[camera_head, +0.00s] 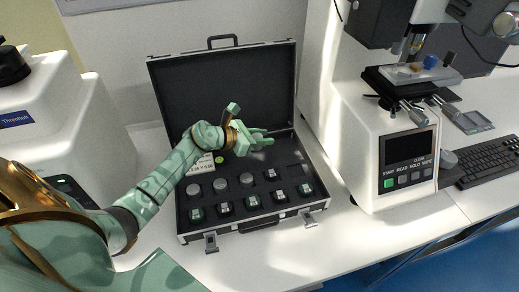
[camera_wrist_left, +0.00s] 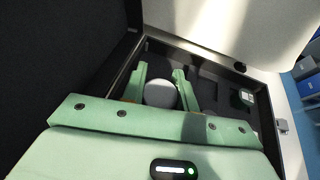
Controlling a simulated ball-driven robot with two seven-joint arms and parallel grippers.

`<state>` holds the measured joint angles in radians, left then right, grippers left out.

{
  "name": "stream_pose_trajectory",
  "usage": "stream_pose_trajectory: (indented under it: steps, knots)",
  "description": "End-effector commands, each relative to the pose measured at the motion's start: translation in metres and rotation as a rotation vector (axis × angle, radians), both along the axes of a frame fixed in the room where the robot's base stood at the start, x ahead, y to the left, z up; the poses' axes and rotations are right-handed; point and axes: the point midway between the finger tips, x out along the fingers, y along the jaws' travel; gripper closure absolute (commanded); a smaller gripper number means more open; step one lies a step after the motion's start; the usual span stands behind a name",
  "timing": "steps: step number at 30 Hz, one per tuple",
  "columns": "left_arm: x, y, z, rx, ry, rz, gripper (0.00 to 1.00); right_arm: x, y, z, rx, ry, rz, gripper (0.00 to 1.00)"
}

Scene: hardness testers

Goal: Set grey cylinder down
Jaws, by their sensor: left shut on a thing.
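My left gripper (camera_head: 262,137) is over the back part of the open black case (camera_head: 186,230). It is shut on a grey cylinder (camera_wrist_left: 161,94), which shows between its two green fingers in the left wrist view. In the head view the held cylinder is mostly hidden by the gripper. The left gripper also shows in the left wrist view (camera_wrist_left: 161,80). I cannot tell whether the cylinder touches the case's foam. Several other grey cylinders (camera_head: 220,185) sit in the case's middle row. My right gripper is not in view.
Small dark blocks (camera_head: 252,202) fill the case's front row. The raised lid (camera_head: 225,90) stands behind my left gripper. A white tester (camera_head: 385,150) with a microscope stands right of the case, and another white machine (camera_head: 45,115) stands left.

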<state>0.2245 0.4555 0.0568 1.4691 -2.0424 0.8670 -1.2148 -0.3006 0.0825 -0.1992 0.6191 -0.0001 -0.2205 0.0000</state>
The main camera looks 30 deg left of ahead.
Motion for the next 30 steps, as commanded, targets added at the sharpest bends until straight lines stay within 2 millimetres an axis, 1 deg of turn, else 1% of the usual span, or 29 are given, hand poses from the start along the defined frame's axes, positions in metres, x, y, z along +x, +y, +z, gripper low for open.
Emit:
stream_pose_trajectory:
  steps: [2, 4, 6, 9, 11, 18, 22, 23, 24, 25, 30]
  knots:
    - [-0.001, 0.004, -0.006, 0.000, 0.000, 0.001, 0.95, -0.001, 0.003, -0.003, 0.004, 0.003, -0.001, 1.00]
    - [-0.004, 0.010, -0.015, -0.002, 0.002, 0.002, 0.95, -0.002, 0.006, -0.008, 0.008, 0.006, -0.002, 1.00]
    - [-0.004, 0.010, -0.028, -0.005, 0.003, 0.001, 0.95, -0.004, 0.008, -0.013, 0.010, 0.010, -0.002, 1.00]
    - [-0.004, 0.010, -0.041, -0.003, 0.000, 0.001, 0.95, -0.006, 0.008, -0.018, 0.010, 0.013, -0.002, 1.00]
    - [-0.004, 0.010, -0.043, -0.001, 0.000, 0.000, 0.95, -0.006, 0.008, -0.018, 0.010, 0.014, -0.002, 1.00]
    - [-0.004, 0.010, -0.041, 0.001, -0.002, 0.000, 0.95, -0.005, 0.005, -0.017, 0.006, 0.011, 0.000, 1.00]
    - [-0.004, 0.010, -0.046, 0.000, -0.001, 0.000, 0.95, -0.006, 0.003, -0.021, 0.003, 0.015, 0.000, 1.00]
    - [-0.004, 0.010, -0.045, 0.000, -0.001, 0.000, 0.63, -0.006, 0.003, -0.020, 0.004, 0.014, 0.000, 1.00]
    - [-0.004, 0.010, -0.045, 0.000, -0.001, 0.000, 0.52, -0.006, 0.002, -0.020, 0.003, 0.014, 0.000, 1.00]
    - [-0.004, 0.010, -0.045, 0.000, -0.001, 0.000, 0.49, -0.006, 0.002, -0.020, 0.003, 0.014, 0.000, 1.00]
    - [-0.004, 0.010, -0.044, 0.000, -0.001, 0.000, 0.49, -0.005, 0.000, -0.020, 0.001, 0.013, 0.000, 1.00]
